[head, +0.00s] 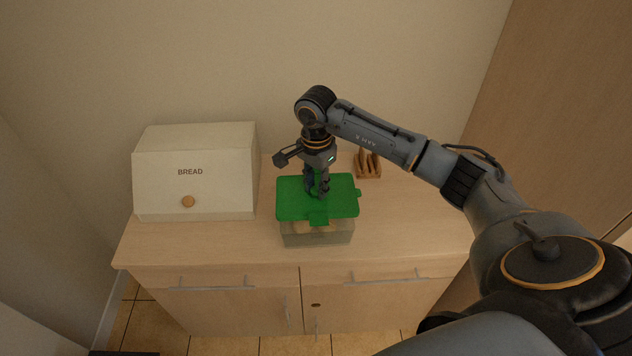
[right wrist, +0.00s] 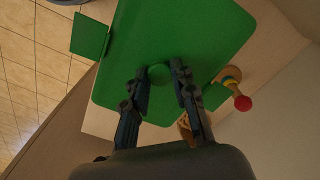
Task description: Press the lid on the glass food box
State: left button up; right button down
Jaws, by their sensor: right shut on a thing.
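The green lid (head: 290,202) is a flat rectangle with flaps at its edges. It is over the clear glass food box (head: 318,238), whose front wall shows below the lid's front edge. I cannot tell whether the lid touches the rim or hovers just above it. My right gripper (head: 318,192) points down at the lid's middle, shut on its small round knob. In the right wrist view my right gripper's fingers (right wrist: 160,75) are on both sides of the knob, and the lid (right wrist: 185,35) hides the box. My left gripper is not in view.
A cream bread box (head: 195,165) stands left on the wooden counter (head: 220,240). A small wooden rack (head: 367,166) stands behind right. A wooden piece with a red ball (right wrist: 243,103) shows beside the lid in the right wrist view. The counter's right part is clear.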

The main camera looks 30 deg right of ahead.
jog(key=shift+f+b, duration=0.35)
jog(key=shift+f, duration=0.6)
jog(key=shift+d+f+b, duration=0.1)
jog(key=shift+f+b, duration=0.45)
jog(key=shift+f, duration=0.35)
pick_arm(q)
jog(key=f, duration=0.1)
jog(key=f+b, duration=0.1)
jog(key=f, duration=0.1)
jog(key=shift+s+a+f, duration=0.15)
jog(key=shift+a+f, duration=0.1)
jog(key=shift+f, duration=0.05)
pick_arm(e)
jog(key=shift+f, duration=0.8)
pick_arm(q)
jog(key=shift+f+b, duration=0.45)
jog(key=shift+b, duration=0.25)
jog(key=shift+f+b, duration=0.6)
pick_arm(e)
jog(key=shift+f, duration=0.2)
